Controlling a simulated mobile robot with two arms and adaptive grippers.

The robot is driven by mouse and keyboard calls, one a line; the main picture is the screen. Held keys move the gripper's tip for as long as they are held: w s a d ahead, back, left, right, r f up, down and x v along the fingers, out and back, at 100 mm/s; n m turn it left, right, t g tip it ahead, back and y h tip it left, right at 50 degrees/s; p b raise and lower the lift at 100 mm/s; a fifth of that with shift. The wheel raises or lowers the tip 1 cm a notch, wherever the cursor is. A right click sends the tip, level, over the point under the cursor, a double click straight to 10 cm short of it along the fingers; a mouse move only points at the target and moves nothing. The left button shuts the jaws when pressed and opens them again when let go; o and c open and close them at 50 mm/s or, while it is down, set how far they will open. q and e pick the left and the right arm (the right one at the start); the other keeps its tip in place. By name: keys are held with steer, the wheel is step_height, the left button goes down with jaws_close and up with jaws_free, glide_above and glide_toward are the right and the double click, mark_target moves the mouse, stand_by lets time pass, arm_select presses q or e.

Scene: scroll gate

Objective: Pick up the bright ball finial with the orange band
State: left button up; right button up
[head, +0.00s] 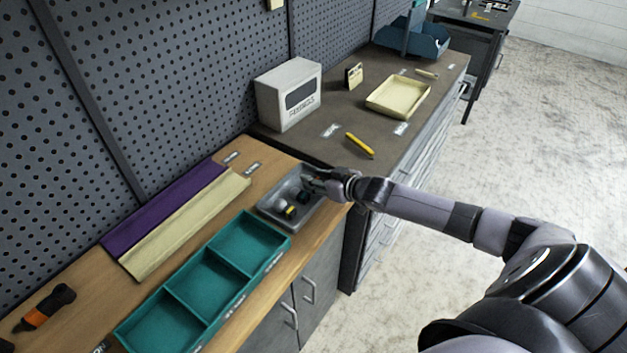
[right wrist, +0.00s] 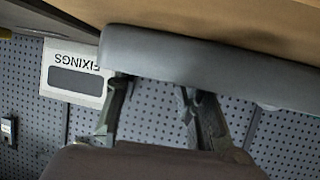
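A grey tray (head: 268,214) sits on the wooden bench and holds several small parts. One is a pale, bright round part (head: 281,210) near the left end, beside a part with a yellow-orange patch (head: 291,211); they are too small to tell which is the ball finial with the orange band. My right gripper (head: 313,182) is at the tray's far right end, over its rim. In the right wrist view its two fingers (right wrist: 155,90) stand apart with pegboard showing between them, and the grey tray wall (right wrist: 200,60) hides their tips. My left gripper is not in view.
A teal three-compartment tray (head: 206,279) lies left of the grey tray. Purple (head: 165,205) and cream (head: 185,227) strips lie behind it. A white FIXINGS box (head: 272,97), a yellow marker (head: 360,145) and a cream tray (head: 372,104) stand on the dark bench.

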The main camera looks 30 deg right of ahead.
steer(key=shift+s+f, duration=0.1)
steer(key=shift+f, duration=0.05)
jaws_close()
stand_by(0.6)
